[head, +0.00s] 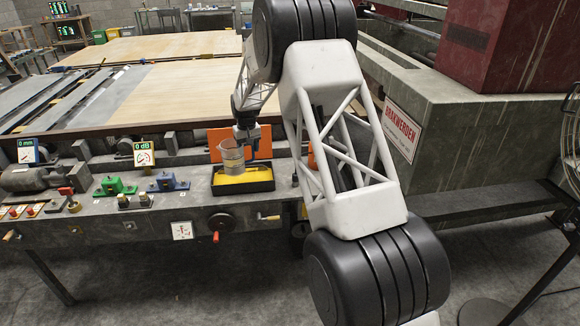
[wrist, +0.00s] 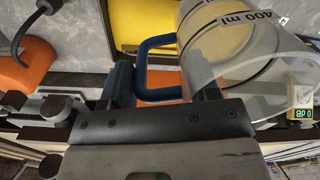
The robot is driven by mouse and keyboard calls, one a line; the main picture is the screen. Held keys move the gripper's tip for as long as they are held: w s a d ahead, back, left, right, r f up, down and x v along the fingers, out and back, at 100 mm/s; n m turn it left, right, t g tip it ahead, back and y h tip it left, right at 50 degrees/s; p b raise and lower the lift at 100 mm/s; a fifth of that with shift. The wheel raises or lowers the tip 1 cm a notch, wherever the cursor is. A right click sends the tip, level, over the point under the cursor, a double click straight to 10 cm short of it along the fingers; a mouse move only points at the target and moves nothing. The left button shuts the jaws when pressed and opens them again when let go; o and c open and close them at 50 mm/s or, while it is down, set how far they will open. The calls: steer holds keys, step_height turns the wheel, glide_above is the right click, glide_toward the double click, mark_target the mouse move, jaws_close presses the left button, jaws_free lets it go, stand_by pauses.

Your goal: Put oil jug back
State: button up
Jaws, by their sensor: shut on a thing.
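The oil jug (head: 231,157) is a clear measuring jug with amber oil low in it, roughly upright at the yellow pad in the black tray (head: 243,187). I cannot tell whether it touches the pad or hangs just above it. In the wrist view the jug (wrist: 245,40) shows a "400 ml" mark and a blue handle (wrist: 151,68). My gripper (head: 249,146) is at the handle side of the jug. In the wrist view my gripper (wrist: 163,90) is shut on the blue handle. The jug's far side is cut off there.
An orange panel (head: 222,138) stands behind the tray. Green (head: 115,186) and blue (head: 167,182) fixtures and a dial screen (head: 144,152) are to the left. An orange rounded thing (wrist: 25,65) is at the wrist view's left.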

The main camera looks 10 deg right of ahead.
steer(key=w+d+r+m, duration=0.5)
steer(key=d+r, duration=0.1)
steer(key=d, duration=0.4)
steer(key=w+d+r+m, duration=0.5)
steer(key=d, duration=0.4)
step_height(320, 180, down, 13)
steer(key=m, duration=1.1)
steer(key=shift+w, duration=0.15)
steer(key=shift+f, duration=0.1)
steer(key=shift+f, duration=0.1)
step_height(320, 180, down, 6)
steer(key=shift+f, duration=0.1)
steer(key=shift+f, duration=1.75)
